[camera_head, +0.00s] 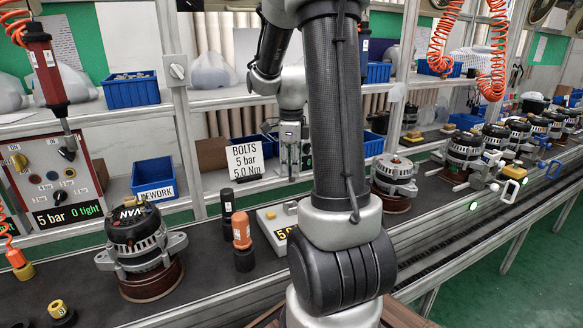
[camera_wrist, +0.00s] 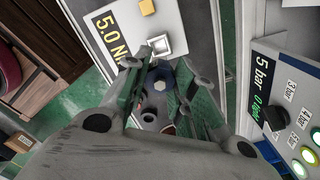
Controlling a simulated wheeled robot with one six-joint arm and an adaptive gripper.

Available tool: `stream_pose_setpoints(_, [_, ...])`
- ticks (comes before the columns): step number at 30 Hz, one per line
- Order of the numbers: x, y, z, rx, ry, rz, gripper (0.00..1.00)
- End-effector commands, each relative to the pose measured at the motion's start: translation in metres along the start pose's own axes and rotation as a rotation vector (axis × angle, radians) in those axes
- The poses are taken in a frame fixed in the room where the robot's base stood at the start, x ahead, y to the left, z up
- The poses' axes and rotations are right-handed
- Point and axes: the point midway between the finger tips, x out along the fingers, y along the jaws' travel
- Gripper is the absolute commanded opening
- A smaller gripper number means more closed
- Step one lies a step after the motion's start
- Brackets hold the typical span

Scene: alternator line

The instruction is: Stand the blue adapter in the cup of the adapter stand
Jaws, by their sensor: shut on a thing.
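My gripper (camera_wrist: 160,82) shows in the wrist view with its two fingers shut on a small blue piece with a pale centre, the blue adapter (camera_wrist: 162,75). In the head view my gripper (camera_head: 290,160) points down beside the BOLTS sign, and the adapter cannot be made out there. A dark round part with a grey centre (camera_wrist: 149,115) shows between the fingers in the wrist view; I cannot tell whether it is the stand's cup. I cannot pick out an empty cup.
A dark cylinder (camera_head: 228,207) stands beside the orange adapter. The BOLTS sign (camera_head: 246,160) and a pale 5.0 box (camera_head: 270,217) are close by. An alternator (camera_head: 140,245) stands left, with a yellow-topped piece (camera_head: 58,310) in front. My arm hides the bench's middle.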

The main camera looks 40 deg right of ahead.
Motion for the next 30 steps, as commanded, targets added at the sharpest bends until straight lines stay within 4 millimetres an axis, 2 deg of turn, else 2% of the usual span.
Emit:
stream_pose_setpoints(15, [-0.043, 0.000, 0.000, 0.000, 0.000, -0.001, 0.07])
stream_pose_setpoints(30, [-0.044, 0.000, 0.003, -0.028, 0.000, 0.000, 0.07])
